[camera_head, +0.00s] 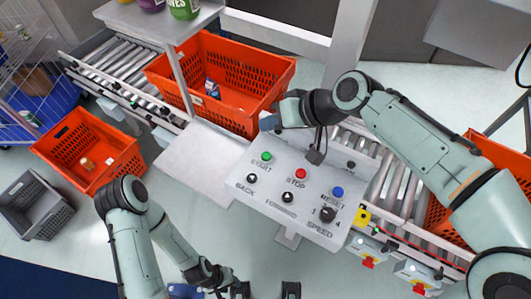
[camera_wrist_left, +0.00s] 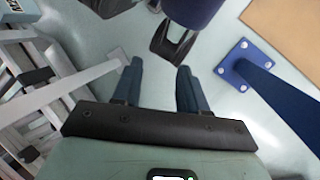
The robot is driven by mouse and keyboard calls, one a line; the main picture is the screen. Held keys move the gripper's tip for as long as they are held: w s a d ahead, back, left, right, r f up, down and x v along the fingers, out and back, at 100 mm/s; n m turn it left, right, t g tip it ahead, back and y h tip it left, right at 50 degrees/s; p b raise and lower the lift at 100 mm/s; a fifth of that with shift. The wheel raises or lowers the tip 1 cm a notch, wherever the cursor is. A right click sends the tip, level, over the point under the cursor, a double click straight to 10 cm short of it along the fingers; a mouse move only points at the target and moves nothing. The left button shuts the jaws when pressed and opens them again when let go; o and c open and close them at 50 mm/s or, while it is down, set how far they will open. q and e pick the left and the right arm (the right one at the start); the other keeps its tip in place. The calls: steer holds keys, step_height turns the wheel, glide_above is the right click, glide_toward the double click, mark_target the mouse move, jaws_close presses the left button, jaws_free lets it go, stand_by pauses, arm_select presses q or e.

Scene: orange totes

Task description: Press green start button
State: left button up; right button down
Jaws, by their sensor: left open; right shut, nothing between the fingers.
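The green START button (camera_head: 267,156) is at the upper left of a grey, tilted control panel (camera_head: 243,178). The red STOP button (camera_head: 300,174) and blue RESET button (camera_head: 338,192) are to its right. My right gripper (camera_head: 268,122) is shut and empty, just beyond the panel's upper left edge and above the green button in the picture. It appears apart from the button. My left gripper (camera_wrist_left: 157,85) is open and empty, pointing at the floor; in the head view it is low at the bottom edge, away from the panel.
Black BACK knob (camera_head: 252,178), another black control (camera_head: 288,197) and SPEED dial (camera_head: 328,214) share the panel. An orange tote (camera_head: 235,62) stands on the roller conveyor (camera_head: 125,70) behind. Another orange tote (camera_head: 88,150) and a grey crate (camera_head: 37,205) are at left. Open floor lies below the panel.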

steer(key=b, duration=0.6)
glide_above(270, 156)
step_height(270, 156, down, 8)
steer(key=shift+r, duration=0.15)
steer(key=shift+f+b, duration=0.4)
steer(key=shift+f, duration=0.15)
steer(key=shift+f, duration=0.1)
stand_by(1.1)
steer(key=shift+f+b, duration=0.3)
steer(key=shift+b, duration=0.1)
